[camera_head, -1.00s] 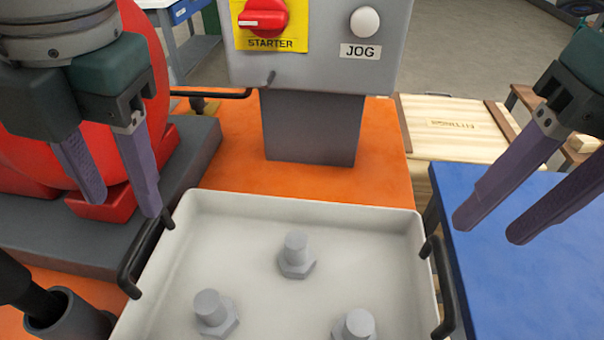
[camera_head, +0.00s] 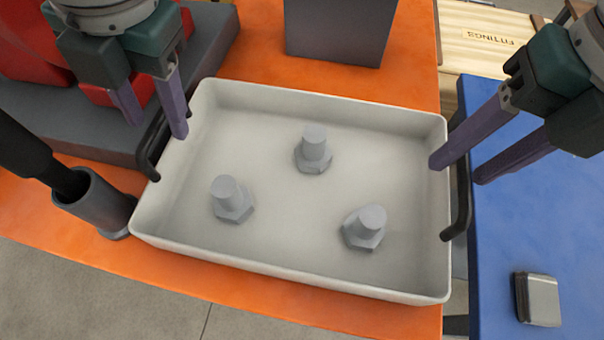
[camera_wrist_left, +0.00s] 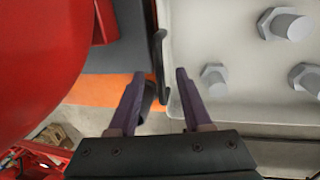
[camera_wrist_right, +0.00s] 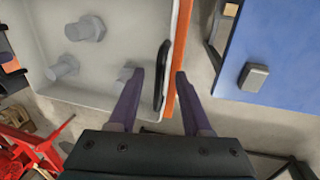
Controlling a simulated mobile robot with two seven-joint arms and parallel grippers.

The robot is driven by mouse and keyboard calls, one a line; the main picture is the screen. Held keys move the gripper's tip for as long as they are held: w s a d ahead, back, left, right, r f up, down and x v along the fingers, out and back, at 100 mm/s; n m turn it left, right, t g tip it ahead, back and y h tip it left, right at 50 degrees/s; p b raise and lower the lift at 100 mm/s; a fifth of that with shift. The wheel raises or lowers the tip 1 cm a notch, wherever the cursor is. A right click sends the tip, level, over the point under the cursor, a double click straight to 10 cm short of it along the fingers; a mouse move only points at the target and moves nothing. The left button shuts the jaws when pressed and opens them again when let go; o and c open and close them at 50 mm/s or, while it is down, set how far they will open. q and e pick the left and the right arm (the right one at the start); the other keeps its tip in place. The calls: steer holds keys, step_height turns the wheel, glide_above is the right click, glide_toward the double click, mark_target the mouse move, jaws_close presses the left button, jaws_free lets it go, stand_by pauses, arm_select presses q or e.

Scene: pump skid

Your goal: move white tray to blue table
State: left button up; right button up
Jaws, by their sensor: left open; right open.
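The white tray (camera_head: 290,255) rests on the orange skid top and holds three grey bolts (camera_head: 314,150). It has a black handle at each end. My left gripper (camera_head: 155,120) is open at the left handle (camera_head: 150,150); in the left wrist view the handle (camera_wrist_left: 160,65) shows between and beyond the fingertips. My right gripper (camera_head: 458,172) is open above the right handle (camera_head: 460,200); in the right wrist view that handle (camera_wrist_right: 161,75) lies between the fingertips. I cannot tell contact. The blue table (camera_head: 515,215) stands to the right of the skid.
A grey metal block (camera_head: 538,298) lies on the blue table near its front. A grey post (camera_head: 340,30) rises behind the tray. A wooden fittings crate (camera_head: 485,40) is at the back right. Most of the blue tabletop is clear.

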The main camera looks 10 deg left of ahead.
arm_select(q)
steer(key=shift+a+f, duration=0.15)
steer(key=shift+f, duration=0.85)
arm_select(e)
steer(key=shift+a+f, duration=0.2)
steer(key=shift+f, duration=0.75)
arm_select(q)
jaws_close()
arm_select(e)
jaws_close()
arm_select(q)
steer(key=shift+r, duration=0.1)
